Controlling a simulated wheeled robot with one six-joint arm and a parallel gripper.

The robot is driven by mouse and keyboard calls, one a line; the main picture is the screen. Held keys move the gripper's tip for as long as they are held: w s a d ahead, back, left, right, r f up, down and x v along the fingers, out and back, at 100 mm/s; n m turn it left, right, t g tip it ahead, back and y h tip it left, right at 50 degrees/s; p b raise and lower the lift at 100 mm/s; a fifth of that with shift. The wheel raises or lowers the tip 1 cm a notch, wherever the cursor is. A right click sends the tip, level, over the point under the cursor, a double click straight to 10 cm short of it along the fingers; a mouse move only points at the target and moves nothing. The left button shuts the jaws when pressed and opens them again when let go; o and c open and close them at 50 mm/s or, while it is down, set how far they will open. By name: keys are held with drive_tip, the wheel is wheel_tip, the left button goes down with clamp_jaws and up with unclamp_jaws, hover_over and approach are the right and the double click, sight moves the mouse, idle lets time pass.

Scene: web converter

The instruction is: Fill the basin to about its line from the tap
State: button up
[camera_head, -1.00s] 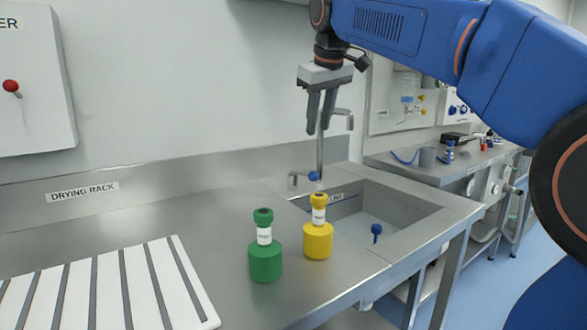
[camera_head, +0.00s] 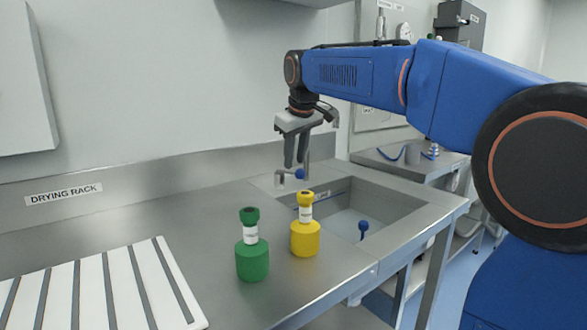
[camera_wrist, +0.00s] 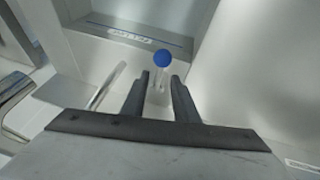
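The steel basin (camera_head: 390,206) is sunk into the counter at the right and looks empty. A blue line (camera_wrist: 150,34) and a label (camera_wrist: 130,36) show on its wall in the wrist view. The tap's blue knob (camera_head: 300,174) sits at the basin's back left; it also shows in the wrist view (camera_wrist: 162,58), just beyond the fingertips. My gripper (camera_head: 295,163) points down above the knob, open and empty, with a gap between its fingers in the wrist view (camera_wrist: 161,80). The tap's spout is mostly hidden behind my gripper in the head view. No water is visible.
A blue plug-like piece (camera_head: 363,226) stands in the basin. A green bottle (camera_head: 252,260) and a yellow bottle (camera_head: 305,238) stand on the counter left of the basin. A white slatted drying rack (camera_head: 165,262) lies at front left. The counter behind the bottles is clear.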

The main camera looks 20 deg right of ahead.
sight(293, 172)
drive_tip(key=shift+x, duration=2.1)
clamp_jaws()
